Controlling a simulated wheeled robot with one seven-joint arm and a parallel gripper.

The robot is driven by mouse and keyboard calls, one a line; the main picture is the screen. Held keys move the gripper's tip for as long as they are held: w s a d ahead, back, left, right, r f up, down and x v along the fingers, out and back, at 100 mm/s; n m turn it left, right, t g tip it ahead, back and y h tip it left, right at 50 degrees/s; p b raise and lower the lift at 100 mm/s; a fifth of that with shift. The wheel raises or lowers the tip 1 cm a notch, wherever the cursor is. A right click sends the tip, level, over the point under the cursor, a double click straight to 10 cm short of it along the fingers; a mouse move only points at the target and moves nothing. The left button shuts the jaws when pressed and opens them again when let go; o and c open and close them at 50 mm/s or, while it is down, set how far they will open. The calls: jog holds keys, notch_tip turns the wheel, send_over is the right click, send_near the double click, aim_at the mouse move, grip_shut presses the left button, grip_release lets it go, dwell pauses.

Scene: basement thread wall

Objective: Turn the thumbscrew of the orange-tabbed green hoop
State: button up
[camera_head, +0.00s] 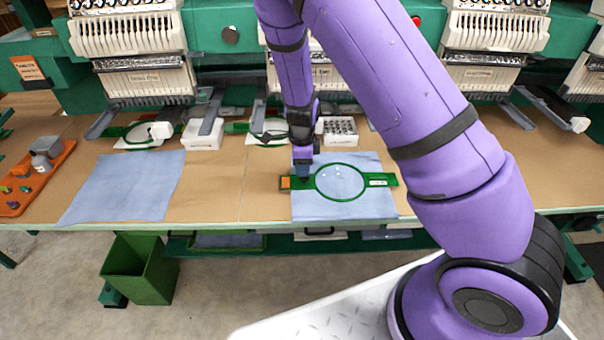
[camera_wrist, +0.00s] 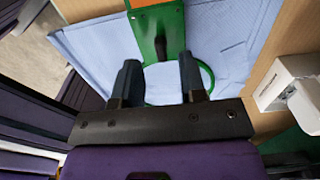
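The green hoop (camera_head: 389,180) lies on a light blue cloth (camera_head: 345,208) on the table, with a clear round window. Its orange tab (camera_head: 285,183) is at its left end, and a white label is at its right. My gripper (camera_head: 303,178) is low over the arm of the hoop between the orange tab and the ring. In the wrist view, my gripper (camera_wrist: 160,66) is open, with its two dark fingers apart. A dark upright knob (camera_wrist: 160,47), seemingly the thumbscrew, shows between the fingers on the green arm (camera_wrist: 150,22). Contact cannot be seen.
Embroidery machine heads (camera_head: 130,35) line the back. Other green hoops (camera_head: 138,137) sit below them. A white box of spools (camera_head: 338,131) stands just behind the cloth. An orange tray (camera_head: 40,185) and another blue cloth (camera_head: 125,187) lie left. A green bin (camera_head: 140,275) stands on the floor.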

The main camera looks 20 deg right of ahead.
aim_at(305, 178)
jog(key=shift+f, duration=1.9)
jog(key=shift+c, duration=0.2)
grip_shut()
